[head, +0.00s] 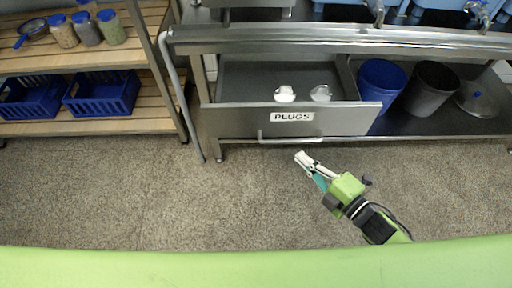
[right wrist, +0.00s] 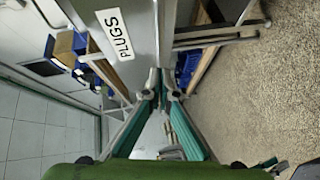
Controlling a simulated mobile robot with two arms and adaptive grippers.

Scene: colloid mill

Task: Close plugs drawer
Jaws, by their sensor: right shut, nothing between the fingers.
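The plugs drawer (head: 235,118) is pulled open below the steel sink bench. Its front bears a PLUGS label and a bar handle (head: 290,139) along its lower edge. Two white plugs (head: 284,94) lie inside it. My right gripper (head: 302,160) is shut and empty, in front of the drawer and just below the handle's right end in the head view, apart from it as far as I can tell. In the right wrist view the drawer front (right wrist: 135,25) and its handle (right wrist: 215,38) show ahead of the closed fingers (right wrist: 160,88). My left gripper is not in view.
A blue bin (head: 380,88) and a grey bin (head: 430,88) stand on the lower shelf right of the drawer. A wooden rack (head: 85,60) with blue baskets (head: 100,95) and jars stands at left. The carpeted floor (head: 110,190) in front is clear.

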